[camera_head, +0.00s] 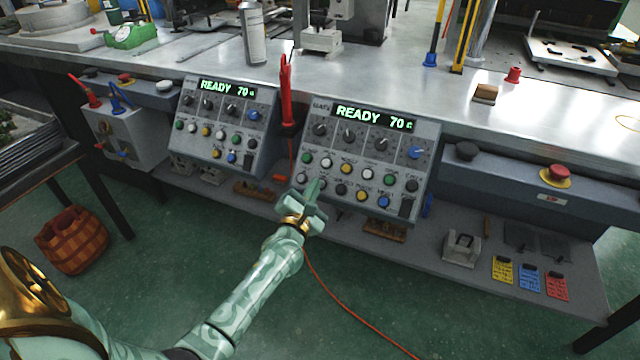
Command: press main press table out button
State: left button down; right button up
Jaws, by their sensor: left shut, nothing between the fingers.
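Two grey control panels hang at the bench front, each with a green "READY 70" display. The larger right panel (335,132) has a row of knobs and two rows of coloured buttons; their labels are too small to read surely. My left gripper (315,186) is shut and empty, at the lower left buttons of this panel. Its fingers cover part of the bottom button row, and I cannot tell whether they touch a button. The smaller left panel (190,140) stands clear of the gripper. My right gripper is not in view.
A red-handled tool (287,90) stands between the panels. A red emergency button (557,174) is on the bench front at right. A lower shelf (450,215) holds small blocks and coloured cards.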

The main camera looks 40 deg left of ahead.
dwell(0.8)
pick_arm(q)
jog(key=shift+w+a+f, duration=0.1)
jog(key=shift+w+f, duration=0.15)
jog(key=shift+w, duration=0.05)
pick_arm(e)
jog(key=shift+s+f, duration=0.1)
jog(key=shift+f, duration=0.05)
